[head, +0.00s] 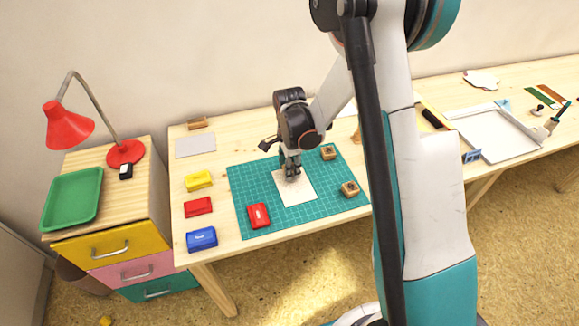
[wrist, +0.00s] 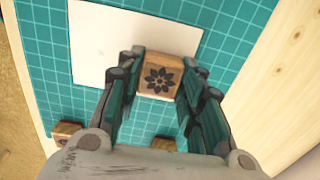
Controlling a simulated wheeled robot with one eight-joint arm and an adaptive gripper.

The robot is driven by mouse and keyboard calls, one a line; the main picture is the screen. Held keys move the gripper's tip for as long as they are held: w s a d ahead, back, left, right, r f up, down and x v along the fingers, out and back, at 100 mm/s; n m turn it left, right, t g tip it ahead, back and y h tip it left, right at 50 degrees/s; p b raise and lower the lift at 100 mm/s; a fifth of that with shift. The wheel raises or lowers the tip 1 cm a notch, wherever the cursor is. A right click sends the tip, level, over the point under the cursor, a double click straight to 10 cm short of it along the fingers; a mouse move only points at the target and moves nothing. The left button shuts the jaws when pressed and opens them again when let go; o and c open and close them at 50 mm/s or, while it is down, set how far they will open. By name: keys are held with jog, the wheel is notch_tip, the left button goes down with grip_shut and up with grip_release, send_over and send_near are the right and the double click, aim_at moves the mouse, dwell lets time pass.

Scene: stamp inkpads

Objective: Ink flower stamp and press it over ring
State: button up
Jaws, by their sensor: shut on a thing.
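My gripper (head: 291,172) is shut on the flower stamp, a wooden block with a dark flower on its top (wrist: 160,80) in the wrist view. In the head view the fingers hide the stamp. In the wrist view the stamp overlaps an edge of the white paper (wrist: 105,45); I cannot tell whether it touches it. In the head view the gripper is over the far part of this paper (head: 297,191). No ring print shows on the visible paper.
Two other wooden stamps (head: 328,152) (head: 350,188) stand on the cutting mat (head: 243,180) right of the paper. A red lamp (head: 68,125) stands further left.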

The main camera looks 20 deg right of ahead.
jog(key=shift+r+p, duration=1.6)
jog(key=shift+r, duration=1.2)
